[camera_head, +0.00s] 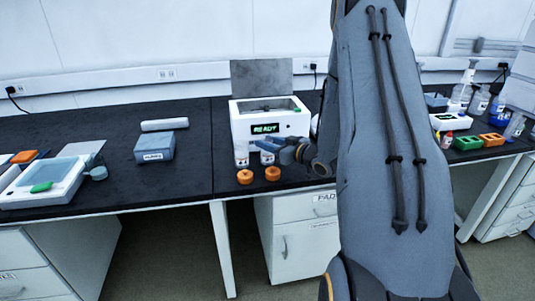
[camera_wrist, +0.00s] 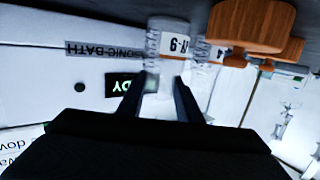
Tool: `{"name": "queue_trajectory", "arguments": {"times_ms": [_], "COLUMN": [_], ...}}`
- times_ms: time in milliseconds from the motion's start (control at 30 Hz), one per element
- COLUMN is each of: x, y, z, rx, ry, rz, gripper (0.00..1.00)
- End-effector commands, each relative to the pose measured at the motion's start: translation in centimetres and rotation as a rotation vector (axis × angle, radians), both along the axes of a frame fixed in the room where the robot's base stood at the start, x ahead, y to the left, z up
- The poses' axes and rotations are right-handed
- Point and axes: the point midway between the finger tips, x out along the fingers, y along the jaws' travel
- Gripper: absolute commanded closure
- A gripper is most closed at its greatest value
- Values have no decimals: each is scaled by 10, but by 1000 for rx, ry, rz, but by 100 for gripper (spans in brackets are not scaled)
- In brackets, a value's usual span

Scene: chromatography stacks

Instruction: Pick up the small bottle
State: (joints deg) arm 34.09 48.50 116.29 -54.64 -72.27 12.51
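Two small clear bottles with white labels stand in front of the white sonic bath: a left one (camera_head: 241,156) and a right one (camera_head: 267,157). My gripper (camera_head: 268,146) reaches in from the right and partly covers the right bottle. In the wrist view, which is upside down, my open gripper (camera_wrist: 161,78) has its two dark fingers apart. A bottle with a label ending in "-9" (camera_wrist: 172,43) lies just ahead of the fingertips. Part of another bottle (camera_wrist: 202,50) shows beside it. I cannot tell whether the fingers touch a bottle.
Two orange caps, left (camera_head: 245,177) and right (camera_head: 272,174), lie in front of the bottles near the bench edge. The sonic bath (camera_head: 290,125) reads "READY" behind them. A blue-grey box (camera_head: 155,147) stands to the left. The black bench between is clear.

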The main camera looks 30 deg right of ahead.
Motion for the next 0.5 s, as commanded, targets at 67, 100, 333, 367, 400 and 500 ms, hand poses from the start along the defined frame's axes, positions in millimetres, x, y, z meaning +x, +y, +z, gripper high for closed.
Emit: {"name": "queue_trajectory", "arguments": {"times_ms": [67,100,333,367,400,500], "x": [0,0,0,0,0,0], "y": [0,0,0,0,0,0], "z": [0,0,1,2,3,9], "rx": [0,0,-1,-1,-1,-1], "ry": [0,0,0,-1,-1,-3], "rz": [0,0,0,0,0,0], "gripper": [90,95,95,95,95,95]}}
